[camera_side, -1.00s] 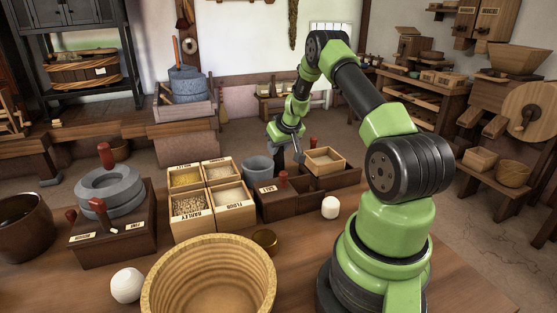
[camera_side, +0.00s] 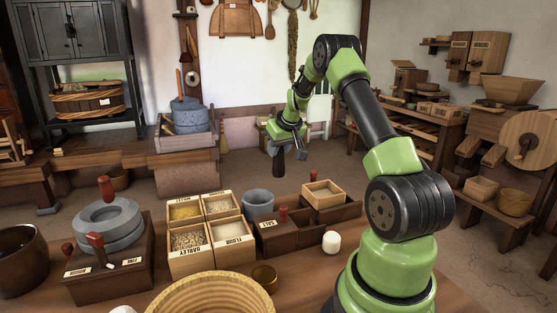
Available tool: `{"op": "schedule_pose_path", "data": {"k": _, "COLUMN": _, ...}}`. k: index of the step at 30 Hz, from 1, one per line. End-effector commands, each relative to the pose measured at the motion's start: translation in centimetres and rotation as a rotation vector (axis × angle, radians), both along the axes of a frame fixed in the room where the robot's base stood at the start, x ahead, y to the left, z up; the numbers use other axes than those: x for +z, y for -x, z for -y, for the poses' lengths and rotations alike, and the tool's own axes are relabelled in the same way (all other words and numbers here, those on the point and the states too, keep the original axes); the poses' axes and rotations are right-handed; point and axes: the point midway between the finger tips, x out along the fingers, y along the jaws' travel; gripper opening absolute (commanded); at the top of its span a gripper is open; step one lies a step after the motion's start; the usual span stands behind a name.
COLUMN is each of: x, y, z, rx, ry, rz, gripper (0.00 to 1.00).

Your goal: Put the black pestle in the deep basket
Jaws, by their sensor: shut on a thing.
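My gripper (camera_side: 284,143) is shut on the black pestle (camera_side: 279,163). The pestle hangs roughly upright below it, in the air above and behind the grey cup. The exact finger contact is too small to see. The deep basket (camera_side: 212,290) is a round, ribbed tan basket at the bottom front, cut off by the picture's lower edge. My gripper is well behind and above the basket, apart from it. I see nothing inside the visible part of the basket.
Labelled grain boxes (camera_side: 202,265), a grey cup (camera_side: 258,206) and a dark divided tray (camera_side: 299,246) with a light wooden box (camera_side: 322,196) stand between. A small brass bowl (camera_side: 264,277), a white cylinder (camera_side: 331,242) and a stone quern (camera_side: 108,225) are nearby.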

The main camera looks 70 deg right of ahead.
Motion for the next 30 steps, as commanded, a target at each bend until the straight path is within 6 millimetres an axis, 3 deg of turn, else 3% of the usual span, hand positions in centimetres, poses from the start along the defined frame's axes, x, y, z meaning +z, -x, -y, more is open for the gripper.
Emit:
{"op": "schedule_pose_path", "data": {"k": 10, "x": 0.2, "y": -0.1, "z": -0.2, "rx": 0.006, "ry": 0.0, "rz": 0.0, "gripper": 0.07}}
{"op": "schedule_pose_path", "data": {"k": 14, "x": 0.5, "y": -0.9, "z": -1.7, "rx": 0.074, "ry": 0.0, "rz": 0.001, "gripper": 0.07}}
{"op": "schedule_pose_path", "data": {"k": 17, "x": 1.1, "y": -2.2, "z": -4.6, "rx": 0.195, "ry": 0.0, "rz": 0.002, "gripper": 0.07}}
{"op": "schedule_pose_path", "data": {"k": 22, "x": 2.4, "y": -4.3, "z": -11.8, "rx": 0.501, "ry": -0.003, "rz": 0.004, "gripper": 0.07}}
{"op": "schedule_pose_path", "data": {"k": 30, "x": 4.5, "y": -4.4, "z": -24.2, "rx": 1.045, "ry": -0.002, "rz": 0.003, "gripper": 0.07}}
